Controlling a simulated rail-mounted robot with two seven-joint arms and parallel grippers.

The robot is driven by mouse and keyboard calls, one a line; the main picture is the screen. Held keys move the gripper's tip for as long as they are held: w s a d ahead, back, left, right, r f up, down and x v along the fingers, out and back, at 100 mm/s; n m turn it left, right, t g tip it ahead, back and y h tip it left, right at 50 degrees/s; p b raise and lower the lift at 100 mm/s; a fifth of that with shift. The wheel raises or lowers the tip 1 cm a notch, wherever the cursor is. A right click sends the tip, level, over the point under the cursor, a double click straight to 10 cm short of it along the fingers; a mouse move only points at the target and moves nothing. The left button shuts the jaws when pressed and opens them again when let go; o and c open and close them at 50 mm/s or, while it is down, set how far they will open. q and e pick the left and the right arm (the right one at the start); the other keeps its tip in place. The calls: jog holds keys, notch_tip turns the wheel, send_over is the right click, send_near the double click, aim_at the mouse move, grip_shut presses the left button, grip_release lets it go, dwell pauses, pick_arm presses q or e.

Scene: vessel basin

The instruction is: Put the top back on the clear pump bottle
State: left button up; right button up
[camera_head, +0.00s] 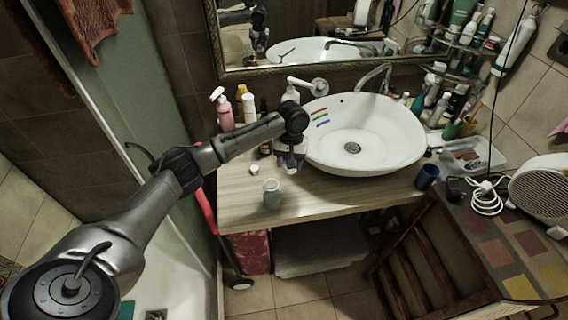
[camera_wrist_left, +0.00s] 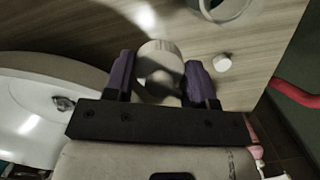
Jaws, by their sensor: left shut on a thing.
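The clear bottle (camera_head: 272,193) stands upright on the wooden counter near its front edge, with no top on it. Its open round mouth (camera_wrist_left: 228,8) shows at the upper edge of the left wrist view. My left gripper (camera_head: 290,160) is above the counter, behind and right of the bottle and close to the basin. In the left wrist view its purple fingers are shut on a pale cylindrical piece (camera_wrist_left: 160,68), which looks like the pump top. Its lower end is hard to make out. The held piece and the bottle are apart. My right gripper is not in view.
A white oval basin (camera_head: 400,150) fills the counter's right part. A small white cap (camera_head: 254,169) lies behind the bottle; it also shows in the wrist view (camera_wrist_left: 222,62). A pink spray bottle (camera_head: 221,112) and other bottles stand at the back left.

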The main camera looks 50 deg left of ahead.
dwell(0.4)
pick_arm(q)
jog(key=s+d+r+m, duration=0.2)
jog(key=d+r, duration=0.3)
jog(key=d, duration=0.3)
jog(key=s+d+r+m, duration=0.2)
jog(key=d+r+m, duration=0.1)
jog(key=d, duration=0.5)
jog(key=s+d+r+m, duration=0.1)
jog(key=d+r+m, duration=0.1)
jog(key=d+r, duration=0.4)
jog(key=d, duration=0.3)
jog(key=shift+s+r+m+y, duration=0.35)
jog(key=shift+s+m+y, duration=0.05)
